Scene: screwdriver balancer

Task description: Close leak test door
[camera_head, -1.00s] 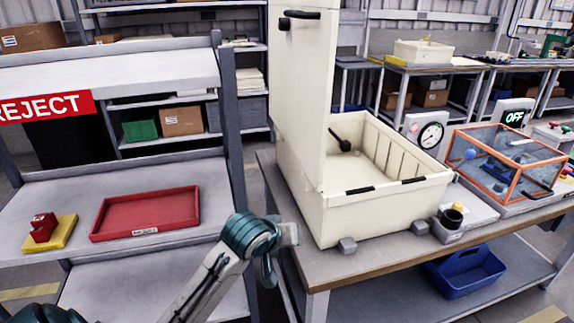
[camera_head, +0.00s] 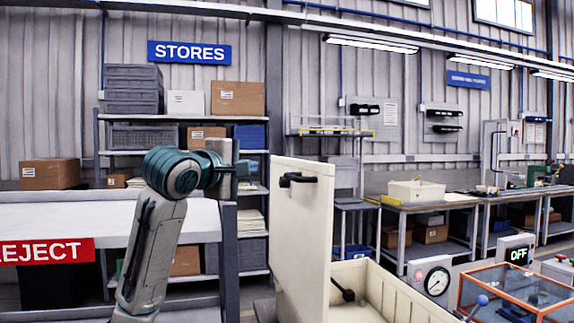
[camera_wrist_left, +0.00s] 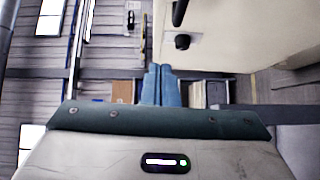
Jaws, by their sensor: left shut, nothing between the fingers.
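The leak test door (camera_head: 303,240) is a cream panel standing upright, open, at the left side of the cream leak test box (camera_head: 372,280). A black handle (camera_head: 298,179) sits near its top. My left gripper (camera_head: 246,170) is raised to the left of the door, near handle height, shut and empty. In the left wrist view the shut blue fingers (camera_wrist_left: 161,85) show below and left of the door (camera_wrist_left: 235,40), with its black handle (camera_wrist_left: 182,42) above them. I see no contact with the door. My right gripper is out of view.
A reject shelf with a red sign (camera_head: 45,251) stands at the left. A pressure gauge (camera_head: 436,281) and a clear orange-framed case (camera_head: 515,290) are right of the box. Storage shelves and benches stand behind. The space above the box is clear.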

